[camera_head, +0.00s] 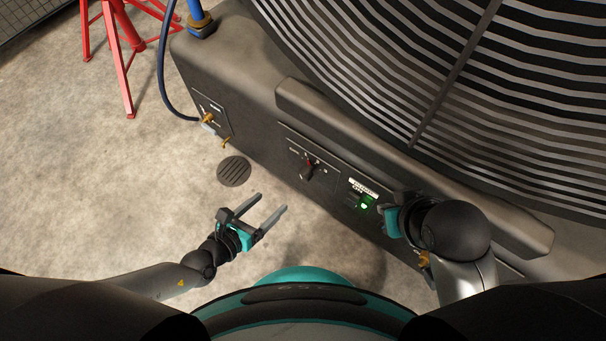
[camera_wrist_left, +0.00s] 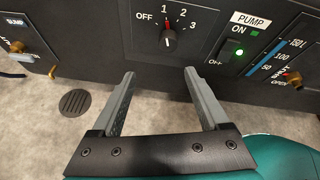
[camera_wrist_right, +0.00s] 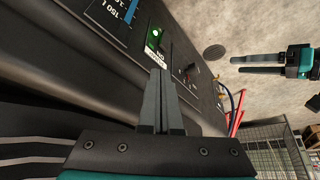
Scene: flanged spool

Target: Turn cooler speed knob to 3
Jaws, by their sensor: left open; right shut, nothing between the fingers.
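The cooler speed knob (camera_wrist_left: 169,41) is a dark rotary knob on the panel, marked OFF, 1, 2, 3. Its red pointer mark faces up, roughly at the 1. In the head view the knob (camera_head: 308,170) sits left of the green-lit pump switch. My left gripper (camera_head: 271,202) is open and empty, below the knob and apart from it; in the left wrist view its fingers (camera_wrist_left: 158,78) point toward the panel. My right gripper (camera_wrist_right: 160,72) is shut and empty, close to the pump switch (camera_wrist_right: 153,38); its fingertips are mostly hidden in the head view.
The pump light (camera_wrist_left: 239,52) glows green beside the ON/OFF labels. A level gauge (camera_wrist_left: 274,58) stands right of it. Brass valves (camera_head: 208,118) and a blue hose (camera_head: 163,80) are at the panel's left. A floor drain (camera_head: 234,171) and red stand (camera_head: 124,60) are left. A large grille lies above.

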